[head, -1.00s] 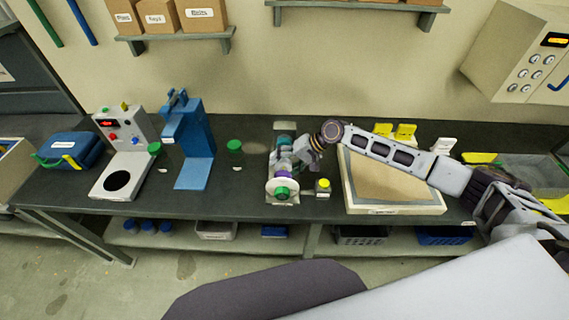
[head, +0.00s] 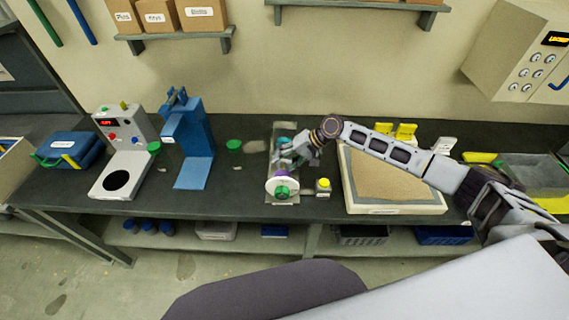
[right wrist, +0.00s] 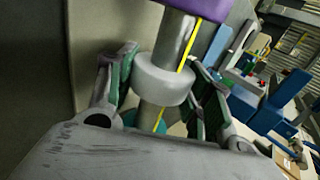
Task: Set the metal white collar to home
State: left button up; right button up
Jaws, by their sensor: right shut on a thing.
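The white metal collar (right wrist: 165,80) is a pale ring around a grey metal shaft (right wrist: 178,38) with a yellow line along it. My right gripper (right wrist: 163,85) has its fingers on either side of the collar and is shut on it. A purple part (right wrist: 205,8) is on the shaft beyond the collar, and a teal part (right wrist: 130,120) is on its other side. In the head view my right gripper (head: 292,158) is over the machine, between the teal part (head: 284,141) and the purple part; it hides the collar there. My left gripper is not in view.
A white disc (head: 271,186) with a green knob (head: 282,191) is at the machine's front end. A yellow button box (head: 323,187) stands right of it, then a sand-coloured tray (head: 395,208). A blue press (head: 190,140) and a grey control unit (head: 124,130) stand left.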

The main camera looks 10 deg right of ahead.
jog(key=shift+w+d+b, duration=0.15)
jog(key=shift+w+d, duration=0.05)
jog(key=shift+w, duration=0.4)
jog(key=shift+w+d+b, duration=0.15)
jog(key=shift+w, duration=0.4)
jog(key=o, duration=1.5)
jog(key=shift+c, duration=0.2)
jog(key=v, duration=1.2)
